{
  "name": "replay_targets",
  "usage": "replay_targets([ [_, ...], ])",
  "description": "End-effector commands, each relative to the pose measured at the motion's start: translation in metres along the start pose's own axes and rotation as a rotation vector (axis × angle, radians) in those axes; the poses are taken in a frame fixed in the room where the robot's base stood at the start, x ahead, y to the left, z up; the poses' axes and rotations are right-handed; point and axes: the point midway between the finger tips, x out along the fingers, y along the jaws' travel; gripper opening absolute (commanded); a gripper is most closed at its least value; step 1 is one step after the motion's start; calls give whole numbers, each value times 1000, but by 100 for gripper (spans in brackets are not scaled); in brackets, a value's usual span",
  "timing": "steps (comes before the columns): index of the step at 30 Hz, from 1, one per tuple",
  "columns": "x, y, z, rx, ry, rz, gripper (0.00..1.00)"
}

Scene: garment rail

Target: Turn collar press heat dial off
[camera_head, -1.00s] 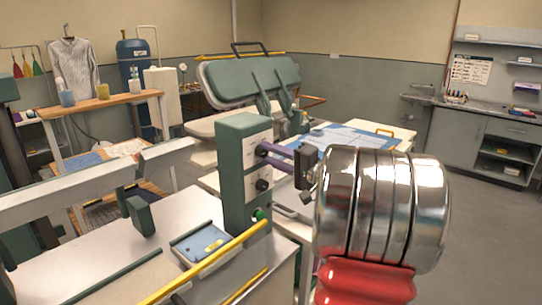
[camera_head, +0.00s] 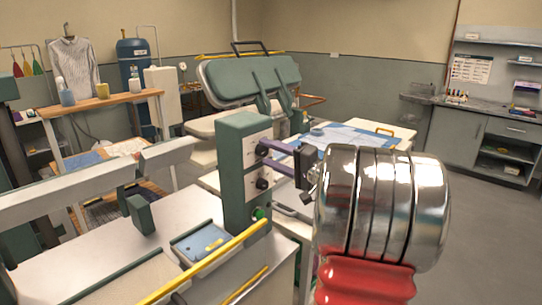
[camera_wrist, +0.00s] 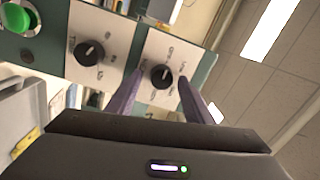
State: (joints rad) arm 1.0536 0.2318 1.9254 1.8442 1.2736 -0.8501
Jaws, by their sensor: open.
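The collar press's green control box (camera_head: 231,170) stands upright with a pale front panel. The wrist view shows two black dials with white pointer marks: one dial (camera_wrist: 161,76) in front of my gripper, another dial (camera_wrist: 89,53) to its left. Their labels are too small to read, so I cannot tell which is the heat dial. My gripper (camera_wrist: 159,78) is open, its purple fingers on either side of the right-hand dial; contact cannot be told. In the head view my gripper (camera_head: 264,155) is at the upper dial, which its fingers partly hide; the lower dial (camera_head: 262,184) is clear.
A green button (camera_head: 260,213) sits low on the box and also shows in the wrist view (camera_wrist: 15,18). A yellow bar (camera_head: 205,262) and a blue tray (camera_head: 203,243) lie in front. The padded green press (camera_head: 250,78) stands behind. Floor at the right is clear.

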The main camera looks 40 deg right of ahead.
Motion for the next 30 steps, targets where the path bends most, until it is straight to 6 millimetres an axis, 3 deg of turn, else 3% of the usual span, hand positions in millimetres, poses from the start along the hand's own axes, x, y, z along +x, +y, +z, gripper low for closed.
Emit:
replay_targets([
  [8,-13,0,-1,0,4,0,47],
  [30,-126,1,0,0,3,1,47],
])
